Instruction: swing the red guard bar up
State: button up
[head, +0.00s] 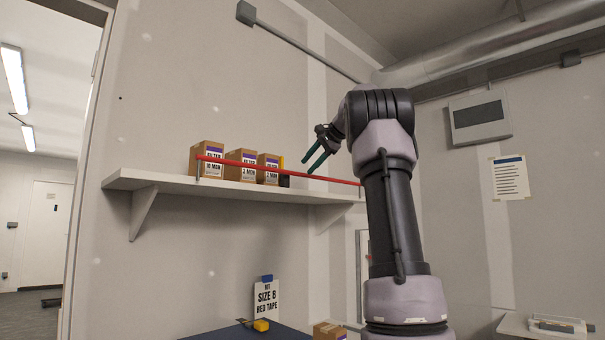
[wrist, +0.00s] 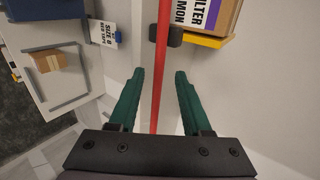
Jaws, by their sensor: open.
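The red guard bar (head: 240,164) runs along the front of the wall shelf, low and nearly level, across the fronts of the filter boxes. My gripper (head: 307,166) is open, with its green fingers at the bar's right half. In the wrist view the bar (wrist: 161,55) passes between the two open fingers (wrist: 159,76), with gaps on both sides. I cannot tell from this whether either finger touches it. My arm covers the area by the bar's right end in the head view.
Several brown filter boxes (head: 241,160) stand on the shelf (head: 150,181) behind the bar, with a dark and yellow item (head: 283,176) beside them.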

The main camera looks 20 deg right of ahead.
jog(key=v, duration=0.4)
jog(key=shift+s+r, duration=0.1)
jog(key=shift+s, duration=0.05)
dwell(0.4)
jog(key=s+a+f+n+g, duration=0.1)
jog(key=s+a+f+n, duration=0.1)
jog(key=s+a+f, duration=0.6)
jog(key=s+a+f+n+g+h, duration=0.1)
jog(key=s+a+f+n, duration=0.3)
jog(key=s+f, duration=0.7)
jog(key=s+a+f+n+g, duration=0.1)
jog(key=s+a+f+n, duration=0.3)
jog(key=s+a+f, duration=0.4)
jog(key=s+f, duration=0.3)
jog(key=f, duration=0.4)
jog(key=shift+a+f+h, duration=0.2)
jog(key=shift+a+h, duration=0.2)
jog(key=shift+s, duration=0.1)
